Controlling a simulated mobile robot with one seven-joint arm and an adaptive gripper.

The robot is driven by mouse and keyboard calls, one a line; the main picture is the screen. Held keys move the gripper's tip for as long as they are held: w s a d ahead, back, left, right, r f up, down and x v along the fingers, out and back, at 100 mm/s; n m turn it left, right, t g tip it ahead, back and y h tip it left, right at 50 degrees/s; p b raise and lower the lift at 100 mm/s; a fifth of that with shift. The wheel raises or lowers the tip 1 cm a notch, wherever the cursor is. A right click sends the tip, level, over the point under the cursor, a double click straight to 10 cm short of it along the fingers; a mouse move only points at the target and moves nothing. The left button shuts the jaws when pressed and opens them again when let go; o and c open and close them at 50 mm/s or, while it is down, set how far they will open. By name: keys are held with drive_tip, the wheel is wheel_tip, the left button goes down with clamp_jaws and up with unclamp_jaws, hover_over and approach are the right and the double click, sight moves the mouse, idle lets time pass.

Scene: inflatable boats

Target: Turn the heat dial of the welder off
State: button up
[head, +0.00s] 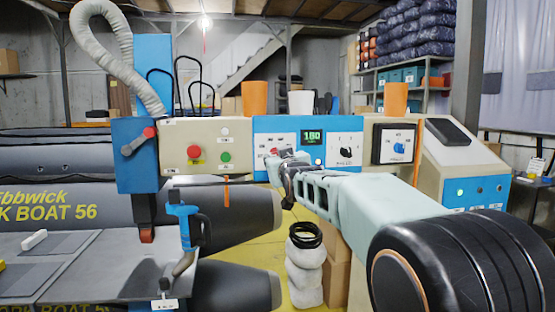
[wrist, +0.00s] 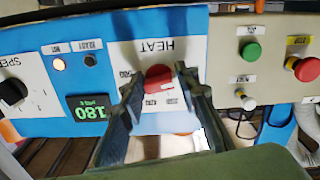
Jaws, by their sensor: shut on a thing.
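The welder's blue control panel (head: 262,126) stands ahead, with a green display (head: 312,136) reading 180. The red heat dial (wrist: 158,75) sits on a white plate marked HEAT in the wrist view, which shows the panel upside down. My gripper (wrist: 160,88) is shut on the dial, one finger on each side of it. In the head view my gripper (head: 284,165) reaches the panel from the right and partly covers the dial (head: 274,151). The fingers hide some scale marks, and I cannot tell exactly which mark the dial points to.
The black speed dial (wrist: 13,91) and a lit orange lamp (wrist: 59,64) are beside the heat plate. A beige panel holds a red button (head: 194,152) and a green button (head: 226,156). A blue lever (head: 183,210) and grey boat tubes (head: 235,290) are at left.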

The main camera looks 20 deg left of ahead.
drive_tip(key=o, duration=1.2)
drive_tip(key=shift+c, duration=0.2)
drive_tip(key=v, duration=1.2)
